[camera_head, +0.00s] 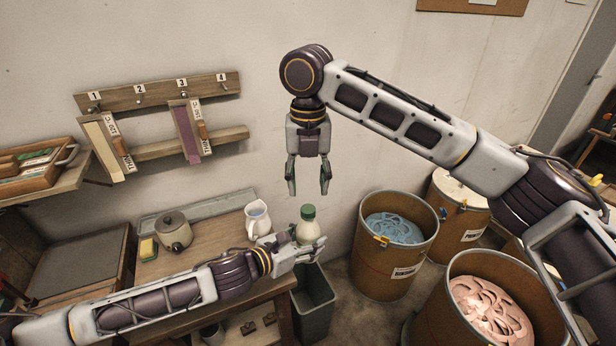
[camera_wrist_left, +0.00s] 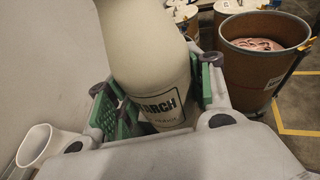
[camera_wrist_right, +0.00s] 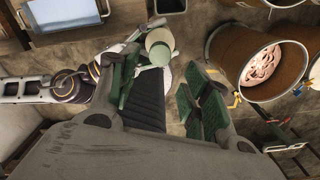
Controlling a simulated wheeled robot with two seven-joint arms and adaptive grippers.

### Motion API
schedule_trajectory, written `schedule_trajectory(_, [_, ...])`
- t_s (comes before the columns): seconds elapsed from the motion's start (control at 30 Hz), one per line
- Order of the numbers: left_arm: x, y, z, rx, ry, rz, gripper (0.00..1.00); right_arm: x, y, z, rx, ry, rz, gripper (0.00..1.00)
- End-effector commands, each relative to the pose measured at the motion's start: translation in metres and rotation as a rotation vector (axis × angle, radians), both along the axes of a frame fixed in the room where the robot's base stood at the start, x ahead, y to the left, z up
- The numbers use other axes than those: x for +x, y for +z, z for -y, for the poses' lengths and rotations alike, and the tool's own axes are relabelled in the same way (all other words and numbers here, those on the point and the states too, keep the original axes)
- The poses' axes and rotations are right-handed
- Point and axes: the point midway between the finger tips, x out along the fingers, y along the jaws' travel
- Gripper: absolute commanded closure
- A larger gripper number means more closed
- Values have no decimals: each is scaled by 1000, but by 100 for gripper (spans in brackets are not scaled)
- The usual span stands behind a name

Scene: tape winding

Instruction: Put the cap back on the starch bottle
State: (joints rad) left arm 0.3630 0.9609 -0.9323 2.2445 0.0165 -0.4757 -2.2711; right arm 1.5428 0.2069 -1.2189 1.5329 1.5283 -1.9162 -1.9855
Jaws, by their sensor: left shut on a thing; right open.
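The starch bottle (camera_head: 308,232) is cream-white and stands upright over the right end of the wooden table. A green cap (camera_head: 308,212) sits on its mouth; I cannot tell whether it is tight. My left gripper (camera_head: 304,251) is shut on the bottle's body. In the left wrist view the green pads grip the bottle (camera_wrist_left: 160,70) on both sides of its label, with its top out of frame. My right gripper (camera_head: 308,188) is open and empty, pointing down above the cap with a gap between. The bottle's top (camera_wrist_right: 160,45) shows beyond its fingers in the right wrist view.
A white jug (camera_head: 257,220), a grey lidded pot (camera_head: 174,231) and a yellow-green sponge (camera_head: 148,248) stand on the table (camera_head: 215,243). A grey bin (camera_head: 313,308) is on the floor beside it. Several drums (camera_head: 393,265) stand to the right.

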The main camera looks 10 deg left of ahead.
Motion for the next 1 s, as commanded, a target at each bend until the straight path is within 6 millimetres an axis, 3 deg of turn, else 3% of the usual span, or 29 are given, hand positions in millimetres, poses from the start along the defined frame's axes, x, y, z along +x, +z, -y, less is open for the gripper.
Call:
schedule_trajectory(0.6, [0, 0, 0, -1, 0, 1, 100, 0, -63, 0, 0, -1, -2, 52])
schedule_trajectory(1.0, [0, 0, 0, -1, 0, 1, 100, -1, -73, 0, 1, -1, -1, 52])
